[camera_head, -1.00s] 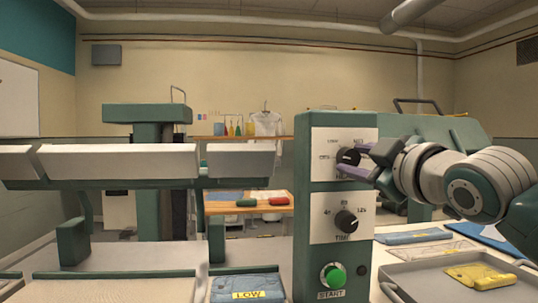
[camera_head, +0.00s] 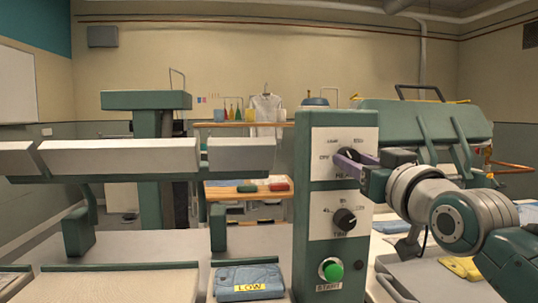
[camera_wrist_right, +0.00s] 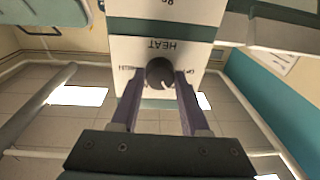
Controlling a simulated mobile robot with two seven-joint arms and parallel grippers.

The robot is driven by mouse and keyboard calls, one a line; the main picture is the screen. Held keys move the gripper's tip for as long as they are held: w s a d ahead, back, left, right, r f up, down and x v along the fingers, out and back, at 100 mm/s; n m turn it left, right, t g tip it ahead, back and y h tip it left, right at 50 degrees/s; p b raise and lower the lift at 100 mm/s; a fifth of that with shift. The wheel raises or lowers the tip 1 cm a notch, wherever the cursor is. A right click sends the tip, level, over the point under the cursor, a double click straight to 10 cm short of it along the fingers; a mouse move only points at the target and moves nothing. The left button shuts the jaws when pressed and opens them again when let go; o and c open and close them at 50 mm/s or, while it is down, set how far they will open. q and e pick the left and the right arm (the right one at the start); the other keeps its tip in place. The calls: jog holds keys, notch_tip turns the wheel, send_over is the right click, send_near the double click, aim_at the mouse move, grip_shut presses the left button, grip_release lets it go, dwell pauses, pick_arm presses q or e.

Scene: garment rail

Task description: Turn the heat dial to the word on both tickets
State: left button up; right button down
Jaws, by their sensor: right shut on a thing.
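The black heat dial (camera_head: 348,155) is on the upper white plate of the green control column (camera_head: 300,215). My right gripper (camera_head: 348,166) is shut on it, with a purple finger on each side. In the right wrist view, the heat dial (camera_wrist_right: 160,72) sits between the fingertips (camera_wrist_right: 159,76), and the word HEAT appears upside down. A light mark on the dial faces the lower side of that view. A yellow ticket (camera_head: 249,287) reading LOW lies on a folded blue garment. A yellow item (camera_head: 466,266) at right has no readable word. My left gripper is not in view.
Below the heat dial are a time dial (camera_head: 344,219) and a green START button (camera_head: 333,271). A pressing machine (camera_head: 150,160) stands at left, with another green machine (camera_head: 425,130) at right. A wooden table (camera_head: 235,193) stands behind.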

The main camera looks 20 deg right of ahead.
jog(key=shift+m, duration=0.4)
jog(key=shift+c, duration=2)
grip_release()
jog(key=s+a+f, duration=0.1)
jog(key=s, duration=0.8)
jog(key=shift+s+a, duration=0.4)
